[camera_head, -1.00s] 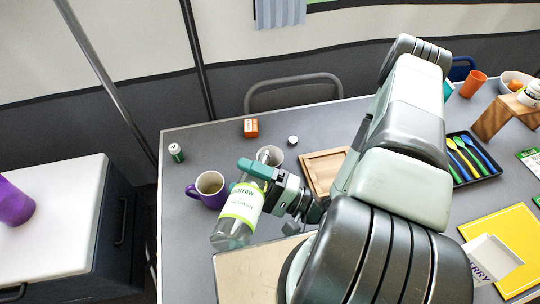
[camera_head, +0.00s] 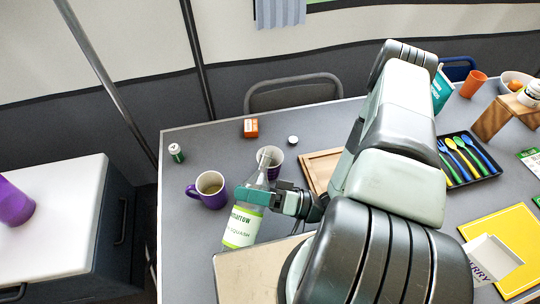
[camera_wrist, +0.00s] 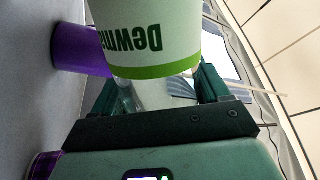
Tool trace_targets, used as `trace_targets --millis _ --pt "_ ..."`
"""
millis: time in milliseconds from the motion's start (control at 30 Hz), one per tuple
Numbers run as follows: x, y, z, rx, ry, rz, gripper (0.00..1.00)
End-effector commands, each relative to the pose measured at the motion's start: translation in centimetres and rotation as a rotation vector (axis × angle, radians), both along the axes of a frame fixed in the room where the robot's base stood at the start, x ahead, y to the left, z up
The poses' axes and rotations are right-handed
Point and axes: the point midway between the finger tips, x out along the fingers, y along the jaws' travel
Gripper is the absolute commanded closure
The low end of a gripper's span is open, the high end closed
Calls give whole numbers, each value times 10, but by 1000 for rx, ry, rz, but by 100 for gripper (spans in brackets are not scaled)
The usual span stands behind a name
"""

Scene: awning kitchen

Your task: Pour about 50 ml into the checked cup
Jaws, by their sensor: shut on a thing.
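My gripper (camera_head: 262,193) is shut on a clear squash bottle (camera_head: 239,229) with a white and green label. The bottle is tilted, its narrow neck pointing up and right in the head view, in front of a purple cup with a pale inside (camera_head: 277,163). I cannot tell whether the neck is over the cup's rim or short of it, and no stream shows. A purple mug (camera_head: 208,191) with brownish contents stands just left. In the wrist view, the bottle's label (camera_wrist: 150,35) fills the top between the fingers.
A wooden board (camera_head: 318,171) lies right of the cup. An orange box (camera_head: 250,128), a small white lid (camera_head: 293,140) and a green-labelled jar (camera_head: 176,153) stand behind. A pale board (camera_head: 240,280) lies below the bottle.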

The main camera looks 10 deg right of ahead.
Motion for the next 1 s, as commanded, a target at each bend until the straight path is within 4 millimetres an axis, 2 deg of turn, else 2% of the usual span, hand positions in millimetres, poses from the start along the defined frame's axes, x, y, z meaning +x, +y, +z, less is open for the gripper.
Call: trace_targets --millis 33,300,433,700,1000 --pt "4 -3 9 -24 -49 -1 100" --pt "24 -14 39 -184 -353 -4 100" --pt "22 -13 49 -266 -511 -4 100" --pt "23 -14 54 -416 -792 -6 100" --pt "24 -15 52 -487 -923 -6 100"
